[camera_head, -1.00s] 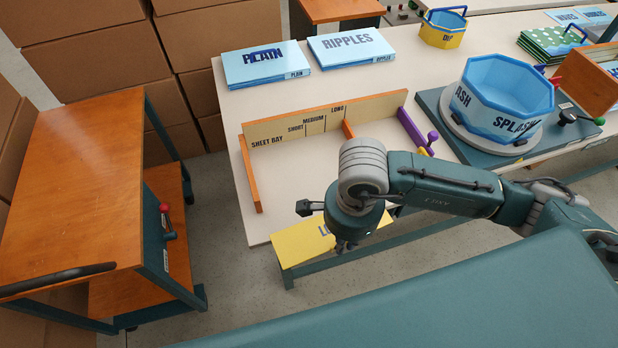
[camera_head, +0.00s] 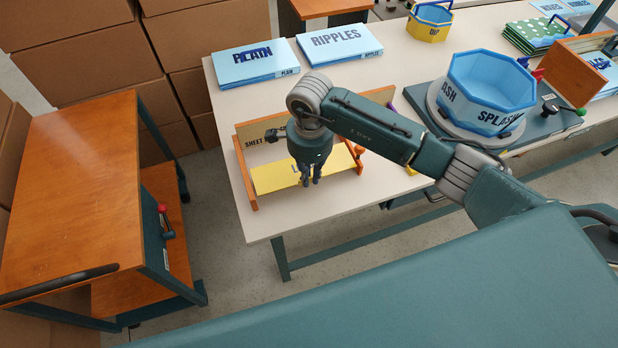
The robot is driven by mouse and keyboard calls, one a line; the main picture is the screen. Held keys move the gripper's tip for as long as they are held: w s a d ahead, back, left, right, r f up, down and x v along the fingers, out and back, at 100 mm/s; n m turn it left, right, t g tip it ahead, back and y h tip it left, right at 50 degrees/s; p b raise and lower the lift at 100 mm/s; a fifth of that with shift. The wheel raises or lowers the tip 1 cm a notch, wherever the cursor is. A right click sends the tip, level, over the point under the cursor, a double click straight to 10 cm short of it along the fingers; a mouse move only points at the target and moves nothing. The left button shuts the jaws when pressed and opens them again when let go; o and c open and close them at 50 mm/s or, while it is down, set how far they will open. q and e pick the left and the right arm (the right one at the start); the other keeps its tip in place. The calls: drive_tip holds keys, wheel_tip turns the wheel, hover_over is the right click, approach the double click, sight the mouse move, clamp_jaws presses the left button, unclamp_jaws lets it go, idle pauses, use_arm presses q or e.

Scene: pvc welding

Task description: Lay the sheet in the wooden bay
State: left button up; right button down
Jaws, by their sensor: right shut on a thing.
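The yellow sheet (camera_head: 274,178) with dark lettering is in the wooden sheet bay on the white table, between its left wall and the right part of the bay. The bay (camera_head: 247,186) has an orange left side wall and a tan back wall, partly hidden by my right arm. My right gripper (camera_head: 310,182) points down at the sheet and is shut on it near its middle. I cannot tell whether the sheet touches the table. My left gripper is not in view.
Blue PLAIN (camera_head: 255,66) and RIPPLES (camera_head: 340,45) stacks lie behind the bay. A blue SPLASH tub (camera_head: 490,92) stands on a turntable to the right. An orange cart (camera_head: 75,180) stands left, with a floor gap before the table (camera_head: 270,225).

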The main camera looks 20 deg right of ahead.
drive_tip(key=shift+w+f, duration=0.2)
drive_tip(key=shift+f, duration=0.05)
wheel_tip(320, 180, down, 2)
drive_tip(key=shift+f+p, duration=0.2)
drive_tip(key=shift+p, duration=0.45)
drive_tip(key=shift+f, duration=0.25)
drive_tip(key=shift+f, duration=0.2)
drive_tip(key=c, duration=1.8)
unclamp_jaws()
drive_tip(key=shift+r, duration=0.1)
